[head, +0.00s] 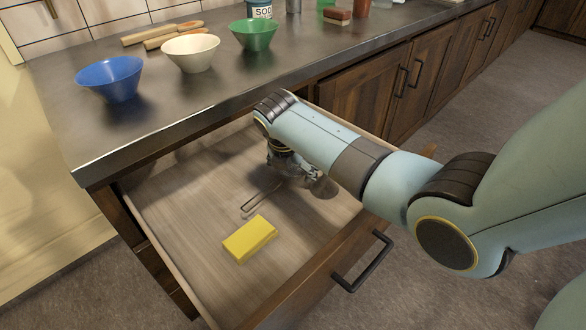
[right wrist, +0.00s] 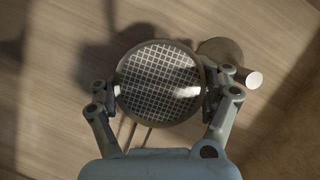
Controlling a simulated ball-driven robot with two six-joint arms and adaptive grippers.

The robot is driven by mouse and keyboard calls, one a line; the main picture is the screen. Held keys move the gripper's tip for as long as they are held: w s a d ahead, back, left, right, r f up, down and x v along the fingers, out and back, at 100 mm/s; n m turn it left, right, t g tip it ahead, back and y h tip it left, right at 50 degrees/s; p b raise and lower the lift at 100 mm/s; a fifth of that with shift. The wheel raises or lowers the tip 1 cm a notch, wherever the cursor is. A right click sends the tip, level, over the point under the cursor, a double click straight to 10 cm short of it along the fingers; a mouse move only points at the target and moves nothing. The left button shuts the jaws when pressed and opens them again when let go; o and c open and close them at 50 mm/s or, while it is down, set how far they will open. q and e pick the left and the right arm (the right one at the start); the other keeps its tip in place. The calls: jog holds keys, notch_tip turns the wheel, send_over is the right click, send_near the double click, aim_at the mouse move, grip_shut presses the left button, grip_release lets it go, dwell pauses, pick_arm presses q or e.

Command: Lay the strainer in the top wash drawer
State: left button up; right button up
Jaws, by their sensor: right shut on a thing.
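The strainer is a round mesh bowl (right wrist: 160,82) with a thin wire handle. My right gripper (right wrist: 158,92) is shut on its rim, with one finger on each side. In the head view my right gripper (head: 288,168) is low inside the open top drawer (head: 185,210), partly hidden by my arm. The strainer's wire handle (head: 260,200) points toward the lower left there. Whether the strainer touches the drawer floor, I cannot tell. My left gripper is not in view.
A yellow block (head: 249,239) lies in the drawer near the handle's end. A small brownish round thing (head: 323,187) is right of the gripper. Blue (head: 110,78), cream (head: 191,52) and green (head: 254,34) bowls stand on the counter. The drawer's left part is clear.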

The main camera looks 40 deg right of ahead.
jog(key=shift+r, duration=0.1)
jog(key=shift+f, duration=0.6)
jog(key=o, duration=1.6)
jog(key=shift+r, duration=0.35)
jog(key=p+v, duration=0.4)
jog(key=v, duration=0.8)
jog(key=shift+r, duration=0.3)
